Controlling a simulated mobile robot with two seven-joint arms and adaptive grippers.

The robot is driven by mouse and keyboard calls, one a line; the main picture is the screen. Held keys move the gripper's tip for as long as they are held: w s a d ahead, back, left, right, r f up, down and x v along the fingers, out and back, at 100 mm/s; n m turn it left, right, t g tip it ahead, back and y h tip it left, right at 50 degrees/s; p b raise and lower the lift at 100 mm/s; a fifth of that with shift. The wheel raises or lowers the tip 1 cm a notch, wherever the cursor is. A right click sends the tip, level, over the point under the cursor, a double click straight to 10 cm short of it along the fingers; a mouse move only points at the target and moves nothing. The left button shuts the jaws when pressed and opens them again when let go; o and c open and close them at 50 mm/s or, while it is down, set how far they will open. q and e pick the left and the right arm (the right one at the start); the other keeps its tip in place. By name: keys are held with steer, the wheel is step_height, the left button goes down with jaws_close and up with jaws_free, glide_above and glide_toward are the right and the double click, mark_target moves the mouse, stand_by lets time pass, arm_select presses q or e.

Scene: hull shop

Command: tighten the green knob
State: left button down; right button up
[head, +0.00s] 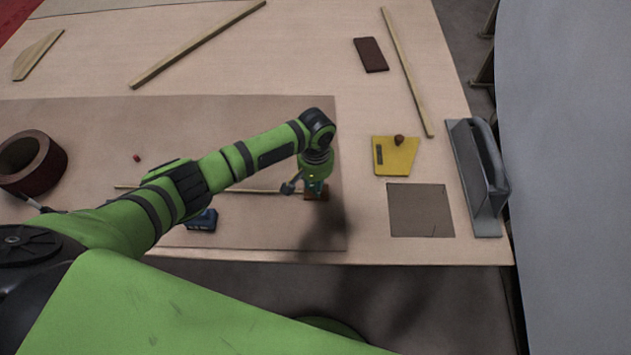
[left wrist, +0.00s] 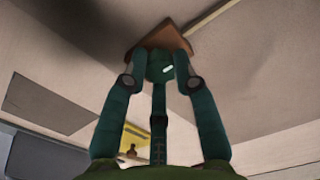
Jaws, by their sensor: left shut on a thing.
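My left gripper (head: 316,183) points down at the table near the right end of the brown sheet. The knob sits on a reddish-brown block (left wrist: 172,36). In the head view the fingers and wrist hide the knob, and only an edge of the block (head: 311,198) shows. My right gripper is not in view.
A yellow plate with a brown knob (head: 388,168), a brown square (head: 420,225) and a grey float (head: 470,185) lie to the right. A tape roll (head: 58,178) is at the left. A dark blue object (head: 203,221) and a thin stick (head: 250,190) lie near my arm.

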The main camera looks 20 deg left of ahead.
arm_select(q)
steer(key=shift+m, duration=0.3)
steer(key=shift+r+m+p, duration=0.1)
steer(key=shift+m+p, duration=0.45)
steer(key=shift+m, duration=0.45)
steer(key=m, duration=0.2)
steer(key=shift+m+p, duration=0.3)
steer(key=shift+p, duration=0.05)
steer(key=m, duration=0.2)
steer(key=shift+m, duration=0.4)
steer(key=m, duration=0.3)
steer(key=shift+m+p, duration=0.3)
steer(key=shift+p, duration=0.05)
steer(key=m, duration=0.6)
steer(key=m+b, duration=0.1)
steer(key=m, duration=0.5)
steer(key=shift+d, duration=0.1)
steer(key=c, duration=1)
jaws_free()
